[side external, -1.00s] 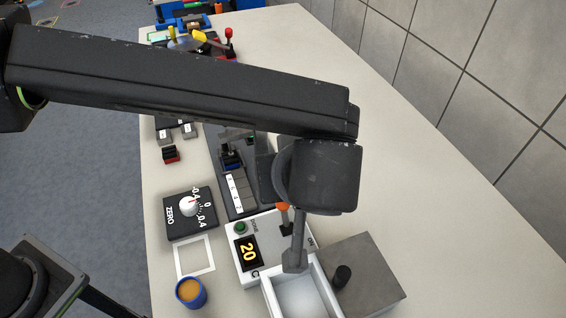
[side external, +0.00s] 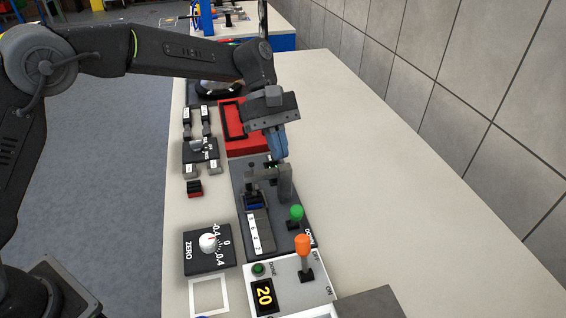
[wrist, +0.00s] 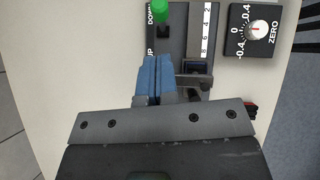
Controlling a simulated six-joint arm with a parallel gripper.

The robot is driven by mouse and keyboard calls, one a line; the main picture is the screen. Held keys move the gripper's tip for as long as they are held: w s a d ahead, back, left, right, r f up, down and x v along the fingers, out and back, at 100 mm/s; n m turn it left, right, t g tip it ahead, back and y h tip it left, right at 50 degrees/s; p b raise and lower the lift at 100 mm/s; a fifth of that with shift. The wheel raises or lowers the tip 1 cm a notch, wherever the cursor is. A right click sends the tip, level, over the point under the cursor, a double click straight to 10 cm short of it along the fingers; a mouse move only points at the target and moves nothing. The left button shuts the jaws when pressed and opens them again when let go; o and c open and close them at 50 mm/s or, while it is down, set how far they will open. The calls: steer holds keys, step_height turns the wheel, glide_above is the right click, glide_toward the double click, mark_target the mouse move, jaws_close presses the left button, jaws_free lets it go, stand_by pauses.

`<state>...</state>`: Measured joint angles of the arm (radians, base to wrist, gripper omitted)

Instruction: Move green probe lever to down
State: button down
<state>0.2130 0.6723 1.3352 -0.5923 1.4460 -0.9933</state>
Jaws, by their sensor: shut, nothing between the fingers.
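The green probe lever (side external: 296,212) stands on the dark grey jack base (side external: 304,245). In the wrist view its green knob (wrist: 160,10) is at the top edge, beside the word DOWN. The word UP is printed nearer my gripper. My gripper (side external: 280,158) is shut and empty, with its blue fingers together above the far end of the jack base, beyond the green lever. In the wrist view the fingertips (wrist: 157,60) are below the knob in the picture, apart from it.
An orange-knobbed lever (side external: 302,245) stands on the white unit with the display. The ZERO dial (side external: 208,243) is left of the base, and a red tray (side external: 240,130) is behind. The table to the right is clear.

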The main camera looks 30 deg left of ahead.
mark_target(295, 217)
steer(key=x, duration=0.8)
steer(key=shift+s+d+f, duration=0.15)
steer(key=shift+d+f, duration=0.05)
steer(key=shift+f, duration=0.05)
